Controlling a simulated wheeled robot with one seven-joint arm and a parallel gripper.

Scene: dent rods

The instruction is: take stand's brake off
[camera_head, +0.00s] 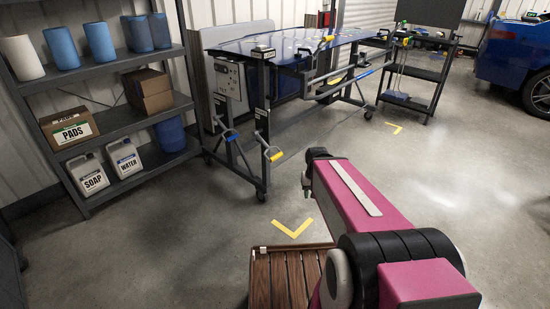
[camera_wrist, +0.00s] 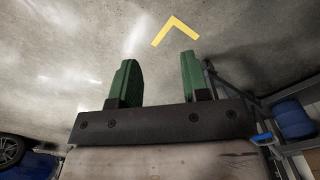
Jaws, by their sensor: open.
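The stand (camera_head: 262,110) is a dark wheeled frame under a blue panel (camera_head: 290,42), at upper middle in the head view. Low on its near end are a yellow-tipped lever (camera_head: 274,155) and a blue-tipped lever (camera_head: 230,134). Which one is the brake, and how it is set, I cannot tell. In the wrist view my gripper (camera_wrist: 158,82) has two green fingers spread apart with nothing between them. Part of a dark frame, seemingly the stand (camera_wrist: 222,82), and a blue tip (camera_wrist: 262,139) show at right, apart from the fingers. In the head view the fingers are not clearly visible.
A dark cart (camera_head: 418,75) and a blue car (camera_head: 515,55) are at right. A slatted wooden piece (camera_head: 285,278) lies near a yellow floor mark (camera_head: 292,229). The floor before the stand is clear.

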